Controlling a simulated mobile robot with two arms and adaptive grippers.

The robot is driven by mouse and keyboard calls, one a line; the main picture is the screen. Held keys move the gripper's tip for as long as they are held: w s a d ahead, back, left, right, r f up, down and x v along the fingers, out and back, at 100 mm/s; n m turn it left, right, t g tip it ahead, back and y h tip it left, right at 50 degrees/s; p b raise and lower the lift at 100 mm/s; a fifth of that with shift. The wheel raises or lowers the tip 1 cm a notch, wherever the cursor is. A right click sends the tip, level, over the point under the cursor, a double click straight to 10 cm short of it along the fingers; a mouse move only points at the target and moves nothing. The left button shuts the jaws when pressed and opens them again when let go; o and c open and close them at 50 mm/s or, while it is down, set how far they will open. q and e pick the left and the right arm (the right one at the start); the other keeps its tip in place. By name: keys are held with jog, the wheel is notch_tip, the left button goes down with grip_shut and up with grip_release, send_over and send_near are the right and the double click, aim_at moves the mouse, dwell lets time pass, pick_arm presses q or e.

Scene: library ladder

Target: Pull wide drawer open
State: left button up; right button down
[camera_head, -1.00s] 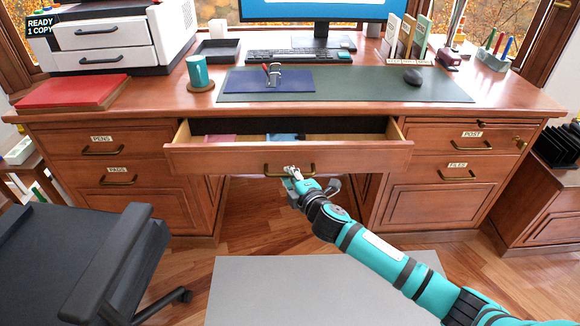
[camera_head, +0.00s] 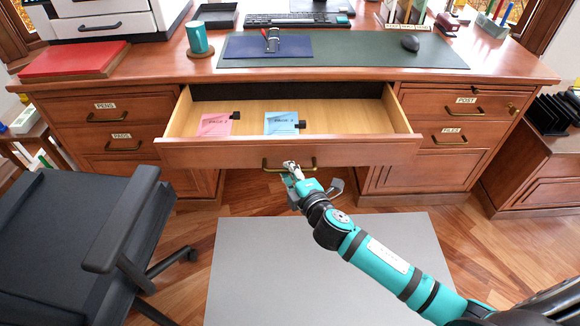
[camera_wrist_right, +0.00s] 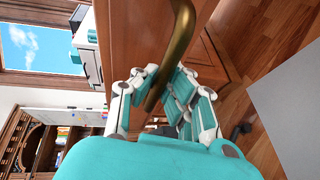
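The wide drawer (camera_head: 375,150) under the middle of the desk is pulled well out, and its light wooden floor shows. A pink page (camera_head: 214,126) and a blue page (camera_head: 281,124), each with a small dark clip, lie inside it. My left gripper is not in view.
A black office chair (camera_head: 85,220) stands at the left front. A grey mat (camera_head: 260,265) lies on the floor before the desk. The desk (camera_head: 130,90) holds a teal mug (camera_head: 197,37), a stapler-like tool and a keyboard. Side drawers are shut.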

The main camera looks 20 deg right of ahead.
jog(key=shift+r, duration=0.25)
jog(key=c, duration=1.4)
grip_release()
jog(key=shift+c, duration=0.2)
jog(key=shift+o, duration=0.4)
jog(key=shift+f, duration=0.1)
jog(key=shift+s, duration=0.15)
jog(key=v, duration=1.1)
jog(key=shift+s, duration=0.4)
